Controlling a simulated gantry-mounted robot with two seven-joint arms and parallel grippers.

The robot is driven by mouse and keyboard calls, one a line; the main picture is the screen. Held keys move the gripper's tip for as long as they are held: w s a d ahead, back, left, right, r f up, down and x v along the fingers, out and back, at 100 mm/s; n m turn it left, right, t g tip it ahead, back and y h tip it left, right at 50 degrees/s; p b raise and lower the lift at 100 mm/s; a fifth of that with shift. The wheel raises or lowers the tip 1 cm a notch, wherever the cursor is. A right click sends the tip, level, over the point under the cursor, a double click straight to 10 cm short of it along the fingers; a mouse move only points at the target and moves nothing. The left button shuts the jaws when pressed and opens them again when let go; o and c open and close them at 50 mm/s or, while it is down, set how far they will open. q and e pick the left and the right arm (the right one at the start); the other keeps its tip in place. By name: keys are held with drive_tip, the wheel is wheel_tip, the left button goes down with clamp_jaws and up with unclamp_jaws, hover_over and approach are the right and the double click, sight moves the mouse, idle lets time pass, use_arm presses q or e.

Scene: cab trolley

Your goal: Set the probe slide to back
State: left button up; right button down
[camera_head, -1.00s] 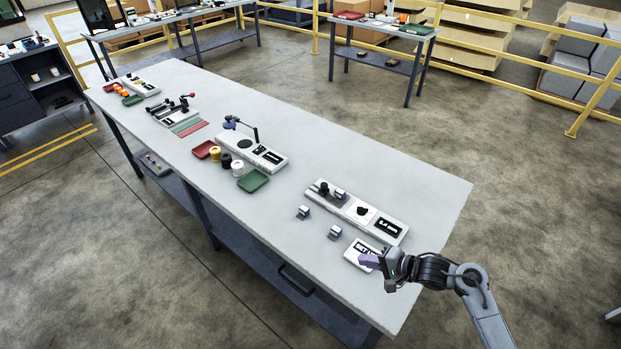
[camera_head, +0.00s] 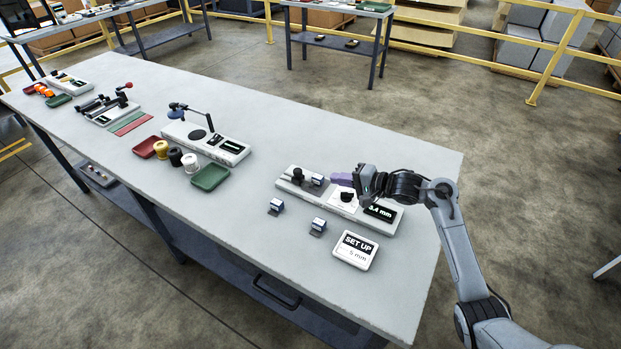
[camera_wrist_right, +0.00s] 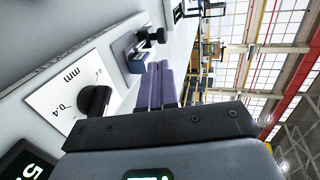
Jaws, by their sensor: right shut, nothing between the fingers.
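The gauge fixture (camera_head: 384,226) is a long white base near the right end of the table. At its left end sits the probe slide (camera_head: 298,177), with a black knob and a blue-and-white block (camera_head: 317,180) beside it. These also show in the right wrist view as a black knob (camera_wrist_right: 151,37) and block (camera_wrist_right: 137,63). My right gripper (camera_head: 337,179) is shut and empty, its purple fingers above the fixture, pointing left towards the block. Whether they touch it I cannot tell. My left gripper is not in view.
A black dial (camera_head: 347,197) on a white plate and a display (camera_head: 381,211) are on the fixture. Two small blue-and-white blocks (camera_head: 276,206) (camera_head: 318,226) and a "SET UP" card (camera_head: 355,250) lie in front. Trays and other fixtures stand to the left. The table behind is clear.

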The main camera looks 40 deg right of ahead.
sight(301, 174)
drive_tip(key=shift+f, duration=0.1)
drive_tip(key=b+x, duration=0.3)
drive_tip(key=x, duration=0.7)
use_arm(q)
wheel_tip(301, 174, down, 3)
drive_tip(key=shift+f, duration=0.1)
